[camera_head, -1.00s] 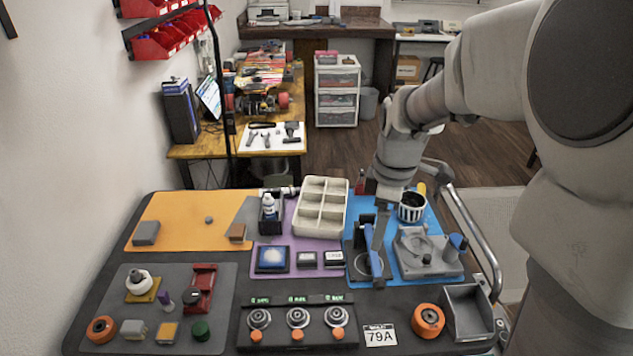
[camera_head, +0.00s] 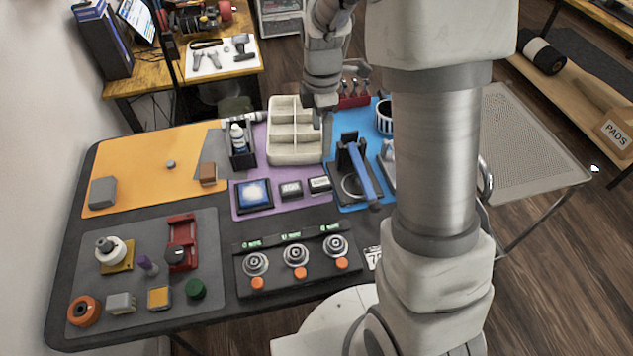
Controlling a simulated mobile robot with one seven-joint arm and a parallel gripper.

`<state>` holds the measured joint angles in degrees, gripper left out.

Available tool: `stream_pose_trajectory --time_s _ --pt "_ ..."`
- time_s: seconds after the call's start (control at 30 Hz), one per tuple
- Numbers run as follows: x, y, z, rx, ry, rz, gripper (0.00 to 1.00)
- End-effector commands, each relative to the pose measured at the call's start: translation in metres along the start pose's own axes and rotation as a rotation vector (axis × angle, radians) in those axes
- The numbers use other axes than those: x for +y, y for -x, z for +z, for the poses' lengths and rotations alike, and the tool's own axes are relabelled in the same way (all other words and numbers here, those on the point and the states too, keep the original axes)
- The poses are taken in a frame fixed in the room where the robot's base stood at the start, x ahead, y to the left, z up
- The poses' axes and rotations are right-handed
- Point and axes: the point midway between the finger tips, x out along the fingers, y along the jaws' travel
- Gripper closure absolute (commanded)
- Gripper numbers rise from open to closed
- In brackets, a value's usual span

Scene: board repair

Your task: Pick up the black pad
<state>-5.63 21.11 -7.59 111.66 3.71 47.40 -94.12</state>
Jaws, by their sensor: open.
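I cannot make out for sure which thing is the black pad. On the wooden bench at the upper right stands a cardboard box marked PADS (camera_head: 615,133), with a black roll-like thing (camera_head: 543,56) farther back on the same bench. My gripper (camera_head: 322,108) hangs over the right side of the beige compartment tray (camera_head: 296,157), far to the left of that bench. It is open, and its fingertips are small and hard to see. No held object shows.
The work table (camera_head: 226,305) holds orange, purple, blue and grey mats with many small parts. A mesh-topped table (camera_head: 530,150) stands at the right, clear on top. Wood floor lies between it and the bench. My arm hides part of the blue mat.

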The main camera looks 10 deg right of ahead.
Motion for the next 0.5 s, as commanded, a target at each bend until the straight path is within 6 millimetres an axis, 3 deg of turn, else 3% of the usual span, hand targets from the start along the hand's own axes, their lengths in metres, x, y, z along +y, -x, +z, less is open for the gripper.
stream_pose_trajectory --time_s 0.3,0.5 --pt "-0.002 -0.074 0.000 -0.001 -0.002 -0.006 0.12" --pt "-0.001 -0.101 0.000 0.000 -0.002 -0.003 0.12"
